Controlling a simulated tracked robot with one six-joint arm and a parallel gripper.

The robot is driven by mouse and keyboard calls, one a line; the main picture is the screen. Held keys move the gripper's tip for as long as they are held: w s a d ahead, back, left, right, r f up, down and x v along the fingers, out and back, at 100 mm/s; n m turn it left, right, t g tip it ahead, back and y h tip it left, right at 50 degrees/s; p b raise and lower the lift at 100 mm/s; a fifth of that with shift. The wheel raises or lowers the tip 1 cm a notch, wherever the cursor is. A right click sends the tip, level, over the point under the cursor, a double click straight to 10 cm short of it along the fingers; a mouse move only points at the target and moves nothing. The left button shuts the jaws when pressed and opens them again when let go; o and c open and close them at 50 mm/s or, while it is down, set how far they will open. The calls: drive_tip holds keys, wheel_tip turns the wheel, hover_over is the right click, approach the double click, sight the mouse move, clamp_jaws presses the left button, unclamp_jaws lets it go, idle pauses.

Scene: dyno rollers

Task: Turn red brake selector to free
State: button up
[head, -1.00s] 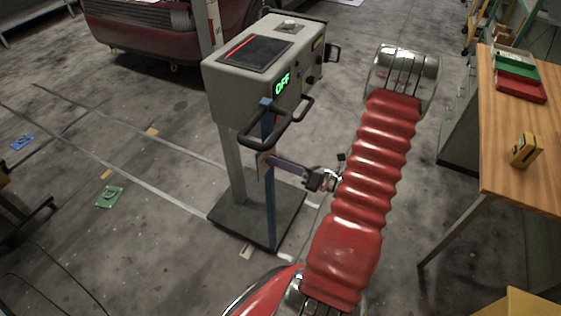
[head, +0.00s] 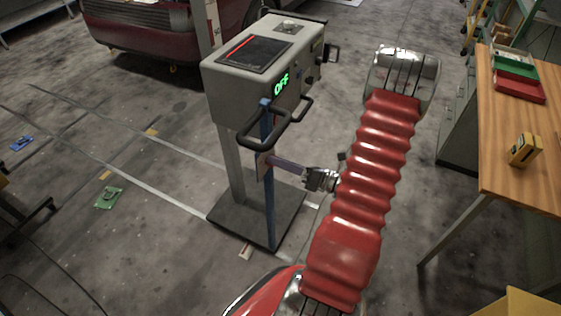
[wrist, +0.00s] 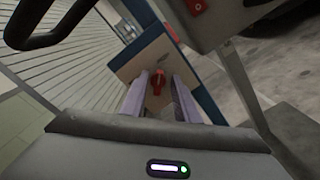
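The red brake selector (wrist: 157,82) is a small red knob on a pale panel in the wrist view. Its pointer appears upright in that picture, with some tilt. My gripper (wrist: 161,88) is open, with one purple finger on each side of the selector. I see gaps beside the knob and cannot tell how deep the fingers reach over it. In the head view my gripper (head: 270,160) points left at the panel on the blue post (head: 269,205). The selector is hidden there.
The grey console (head: 250,75) above shows a green OFF display (head: 281,85). Its black handle loop (head: 265,135) overhangs my gripper; a black bar (wrist: 45,35) crosses the wrist view's upper left. A red switch (wrist: 195,6) sits at the top. A wooden workbench (head: 520,185) stands right.

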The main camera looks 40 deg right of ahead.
drive_tip(key=shift+s, duration=0.1)
drive_tip(key=v, duration=1.3)
drive_tip(key=shift+s, duration=0.3)
idle(0.5)
